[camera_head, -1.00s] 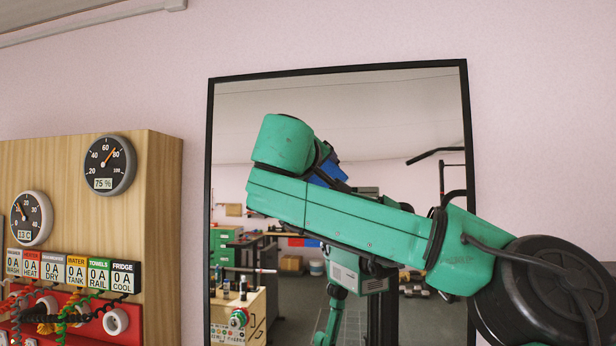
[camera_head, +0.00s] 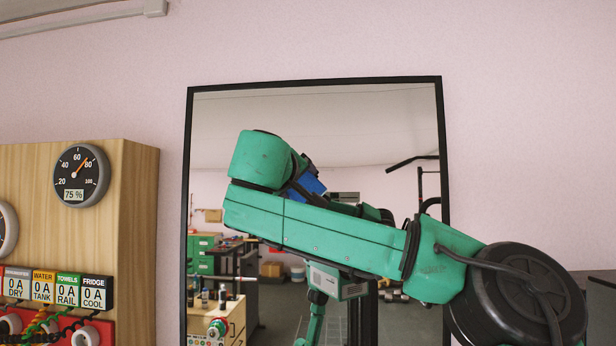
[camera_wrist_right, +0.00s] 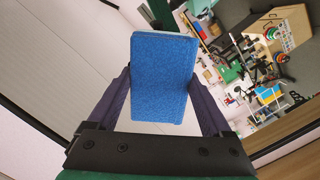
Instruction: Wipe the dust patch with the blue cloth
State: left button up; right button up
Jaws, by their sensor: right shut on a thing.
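My right gripper (camera_wrist_right: 160,79) is shut on the blue cloth (camera_wrist_right: 163,88), a thick blue pad that stands between its two dark fingers in the right wrist view. In the head view my green right arm crosses in front of a tall black-framed mirror (camera_head: 315,87) and hides most of the gripper. A bit of blue (camera_head: 311,184) shows behind the arm; I cannot tell whether it is the cloth or its reflection. I cannot make out a dust patch on the visible glass. My left gripper is not in view.
A wooden panel (camera_head: 130,220) with round gauges (camera_head: 80,176), labelled tags and a red socket strip stands left of the mirror. The pink wall (camera_head: 530,150) is bare at right. Benches and shelves inside the mirror are reflections.

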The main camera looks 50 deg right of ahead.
jog(key=shift+w+a+r+p, duration=0.15)
jog(key=shift+w+a+p, duration=0.6)
jog(key=shift+w+p, duration=0.35)
jog(key=shift+w+a+f, duration=0.2)
jog(key=shift+w+a, duration=0.15)
jog(key=shift+w, duration=0.15)
jog(key=shift+w+a, duration=0.4)
jog(key=shift+w, duration=0.2)
jog(key=shift+w+a, duration=0.65)
jog(key=shift+w, duration=0.25)
jog(key=v, duration=0.5)
jog(key=shift+s+a+f, duration=0.2)
jog(key=shift+s+f, duration=0.05)
jog(key=shift+s, duration=0.25)
